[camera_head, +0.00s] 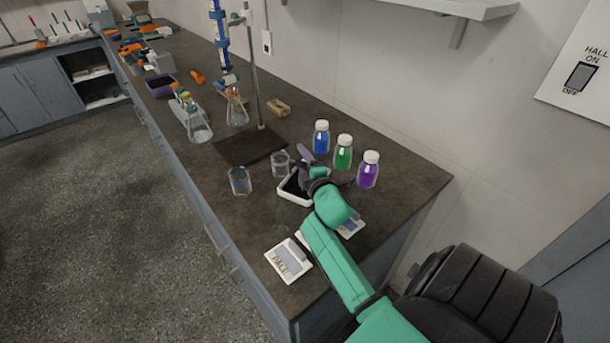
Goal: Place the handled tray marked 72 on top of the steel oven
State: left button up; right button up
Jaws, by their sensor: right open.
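A white-rimmed shallow tray (292,197) with a dark inside lies on the bench. No marking 72 can be read on it, and I cannot tell whether it has a handle. My right gripper (305,168) is over the tray's right side, open, with its green arm reaching in from the lower right. The gripper hides part of the tray, and I cannot tell whether it touches it. No steel oven is visible. My left gripper is not in view.
Blue, green and purple bottles (343,152) stand close behind my right gripper. Glass beakers (240,181) stand left of the tray. A white device (288,260) sits near the bench's front edge. A stand (254,80) and flasks (199,126) are farther back.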

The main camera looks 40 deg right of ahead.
grip_shut()
dwell(1.4)
